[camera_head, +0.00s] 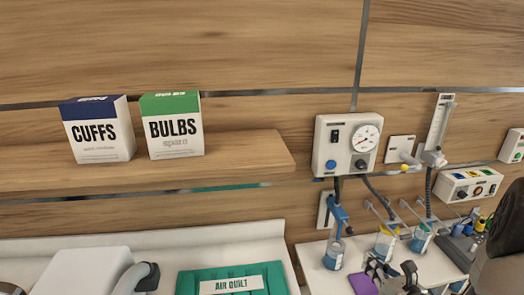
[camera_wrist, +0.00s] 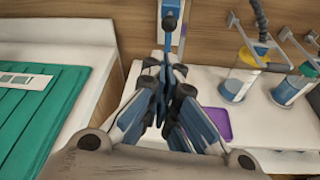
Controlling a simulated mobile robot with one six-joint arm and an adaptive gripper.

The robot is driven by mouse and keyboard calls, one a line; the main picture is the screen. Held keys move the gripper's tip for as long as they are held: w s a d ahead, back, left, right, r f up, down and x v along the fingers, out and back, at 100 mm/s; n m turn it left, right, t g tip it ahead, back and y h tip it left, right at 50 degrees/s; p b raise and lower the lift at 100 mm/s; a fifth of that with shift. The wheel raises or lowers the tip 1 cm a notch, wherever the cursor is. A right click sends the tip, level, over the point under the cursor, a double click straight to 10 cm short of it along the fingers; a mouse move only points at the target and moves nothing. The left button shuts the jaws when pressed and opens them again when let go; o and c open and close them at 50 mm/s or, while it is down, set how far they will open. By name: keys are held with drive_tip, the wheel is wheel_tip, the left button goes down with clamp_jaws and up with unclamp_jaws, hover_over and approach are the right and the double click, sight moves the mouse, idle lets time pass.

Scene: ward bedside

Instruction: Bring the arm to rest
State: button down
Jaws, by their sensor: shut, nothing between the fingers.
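My gripper (camera_wrist: 166,78) rises from the lower middle of the wrist view, its blue and dark fingers drawn together with nothing held. It is over the white bedside top (camera_wrist: 262,128), in front of a blue fitting (camera_wrist: 171,14) on the wall. The fingers partly overlap this fitting in the picture, and I cannot tell how far apart they are. A purple mat (camera_wrist: 216,122) lies just right of the fingers. In the head view, dark finger parts appear at the bottom right, near the purple mat (camera_head: 363,283).
Jars (camera_wrist: 240,76) stand right of my gripper. A green quilt pack (camera_wrist: 40,110) lies left. In the head view, a CUFFS box (camera_head: 98,135) and a BULBS box (camera_head: 175,132) stand on a wooden shelf (camera_head: 245,160). A gauge unit (camera_head: 345,145) hangs on the wall.

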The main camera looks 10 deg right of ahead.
drive_tip(key=s+a+r+n+g+y, duration=0.2)
drive_tip(key=a+r+n+g+y, duration=0.15)
drive_tip(key=a+n, duration=0.4)
drive_tip(key=s+a+r+n+g+y, duration=0.2)
drive_tip(key=a+r+n, duration=0.2)
drive_tip(key=a, duration=0.6)
drive_tip(key=s+a+r+n+g+y, duration=0.2)
drive_tip(key=a+r+n+y, duration=0.1)
drive_tip(key=a+n, duration=0.4)
drive_tip(key=s+a+r+n+g+h, duration=0.1)
drive_tip(key=s+a+n+g+h, duration=0.15)
drive_tip(key=s+n, duration=0.45)
drive_tip(key=s+a+n+g+h, duration=0.2)
drive_tip(key=s+n+h, duration=0.1)
drive_tip(key=s+n, duration=0.35)
drive_tip(key=s+d+r+n+t+h, duration=0.2)
drive_tip(key=d+r+n+h, duration=0.1)
drive_tip(key=d+n+h, duration=0.1)
drive_tip(key=shift+s+d+n+b, duration=0.35)
drive_tip(key=shift+s+d+n, duration=0.05)
drive_tip(key=shift+d+n, duration=0.3)
